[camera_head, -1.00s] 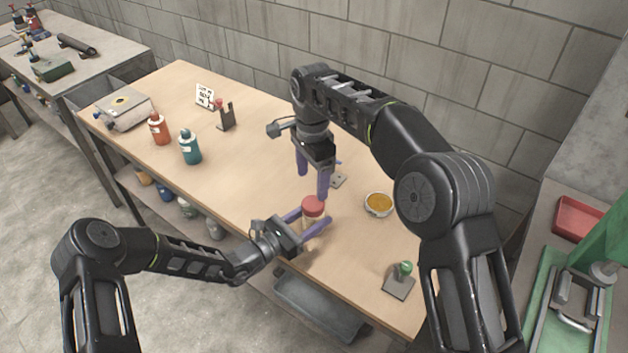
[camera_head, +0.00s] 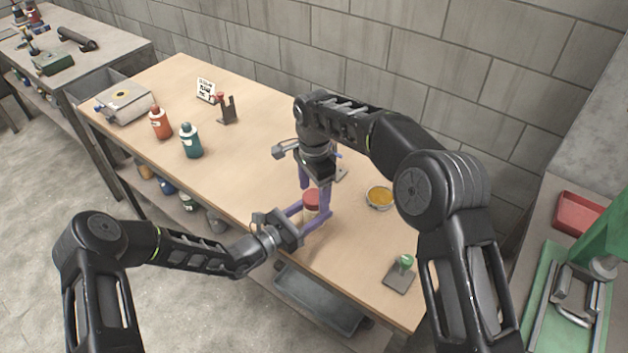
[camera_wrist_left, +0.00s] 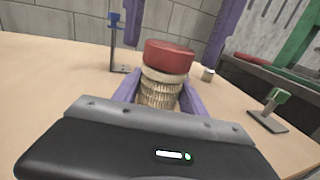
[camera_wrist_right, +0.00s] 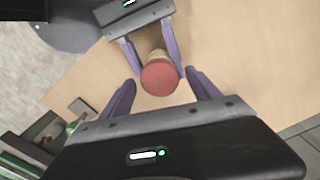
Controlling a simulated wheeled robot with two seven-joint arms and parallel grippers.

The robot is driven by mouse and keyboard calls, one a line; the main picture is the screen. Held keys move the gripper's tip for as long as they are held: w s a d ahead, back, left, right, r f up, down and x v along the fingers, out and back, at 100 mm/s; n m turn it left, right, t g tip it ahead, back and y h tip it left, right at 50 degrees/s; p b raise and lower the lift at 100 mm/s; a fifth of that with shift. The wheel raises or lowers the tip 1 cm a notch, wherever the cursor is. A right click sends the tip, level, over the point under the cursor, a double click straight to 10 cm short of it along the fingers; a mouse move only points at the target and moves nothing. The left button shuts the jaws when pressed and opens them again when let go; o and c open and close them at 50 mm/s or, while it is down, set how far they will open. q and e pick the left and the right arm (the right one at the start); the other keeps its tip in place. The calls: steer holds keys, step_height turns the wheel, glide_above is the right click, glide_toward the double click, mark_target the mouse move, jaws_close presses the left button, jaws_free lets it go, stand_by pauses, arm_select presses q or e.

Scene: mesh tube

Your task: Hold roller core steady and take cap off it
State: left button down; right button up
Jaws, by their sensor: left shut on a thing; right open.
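The roller core is a ribbed tan cylinder standing upright, seen in the left wrist view (camera_wrist_left: 158,93). A red cap (camera_head: 312,196) sits on its top; it also shows in the left wrist view (camera_wrist_left: 168,57) and the right wrist view (camera_wrist_right: 159,77). My left gripper (camera_head: 314,218) is shut on the core below the cap, its purple fingers on either side. My right gripper (camera_head: 315,193) points down from above with its purple fingers open, spread around the cap. In the right wrist view the cap lies slightly beyond the fingertips, with gaps on both sides.
A bowl of amber contents (camera_head: 379,197) and a small stand with a green knob (camera_head: 401,273) lie to the right. A teal bottle (camera_head: 190,141), a red bottle (camera_head: 159,123) and a grey box (camera_head: 124,104) stand at the left. The table's middle left is clear.

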steer(key=shift+f, duration=0.45)
steer(key=shift+c, duration=0.2)
steer(key=c, duration=1.4)
steer(key=n, duration=0.7)
steer(key=shift+c, duration=0.2)
steer(key=n, duration=1)
steer(key=shift+n, duration=1.6)
steer(key=n, duration=0.5)
steer(key=shift+r, duration=0.1)
steer(key=n, duration=0.3)
steer(key=shift+n, duration=0.3)
